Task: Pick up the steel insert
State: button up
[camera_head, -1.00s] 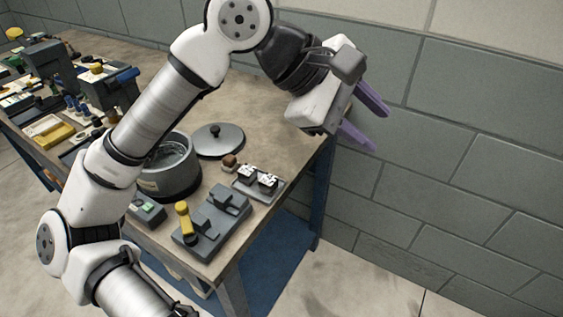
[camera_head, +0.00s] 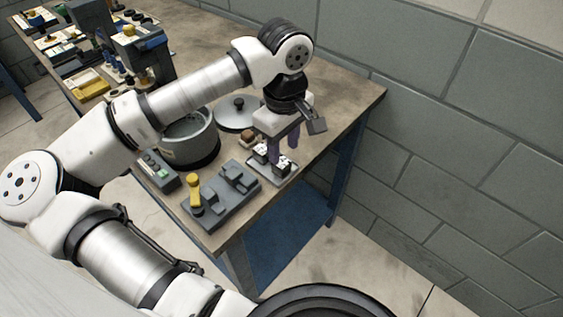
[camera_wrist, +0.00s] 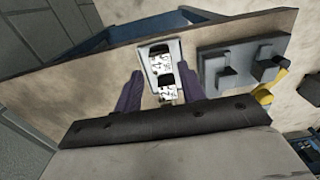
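A small grey tray (camera_head: 263,174) lies near the table's right end and also shows in the wrist view (camera_wrist: 176,50). Two small dark blocks with white, marked tops sit on it, one (camera_wrist: 159,66) farther from my gripper in the wrist view and one (camera_wrist: 167,91) nearer. I cannot tell for sure which is the steel insert. My gripper (camera_head: 284,152) points down over the tray with its purple fingers apart. In the wrist view my gripper (camera_wrist: 161,72) is open and empty, its fingers on either side of the blocks.
A grey fixture with a yellow-handled lever (camera_head: 196,190) stands left of the tray. A round grey pot (camera_head: 190,150) and its lid (camera_head: 237,112) are behind it. A small brown object (camera_head: 248,138) is close to the tray. The block wall (camera_head: 450,130) is at right.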

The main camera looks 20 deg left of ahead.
aim_at(282, 161)
jog(key=shift+w+a+f+p, duration=0.15)
jog(key=shift+f+p, duration=0.4)
jog(key=shift+f, duration=0.95)
jog(key=shift+s+a+f+p, duration=0.1)
jog(key=shift+f+p, duration=0.45)
jog(key=shift+f, duration=0.95)
grip_shut()
